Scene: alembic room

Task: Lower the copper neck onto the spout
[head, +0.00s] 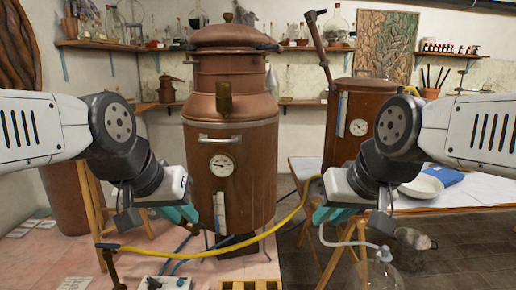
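A large copper still (235,165) with a domed lid stands centre-left, and a short brassy spout (224,97) sticks out of its upper front. A smaller copper vessel (362,112) stands to its right. A dark copper neck (319,46) slants up to the left from that vessel's top, its upper end raised well apart from the spout. My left gripper (180,213) is low at the still's left front, with teal fingers apart and nothing seen between them. My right gripper (338,217) is low in front of the smaller vessel, also open and seemingly empty.
A yellow hose (210,254) curves across the front between my grippers. A glass jar (380,272) stands at the lower right. A table (470,191) with a white bowl (421,187) and blue item is behind my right arm. Shelves of glassware line the back wall.

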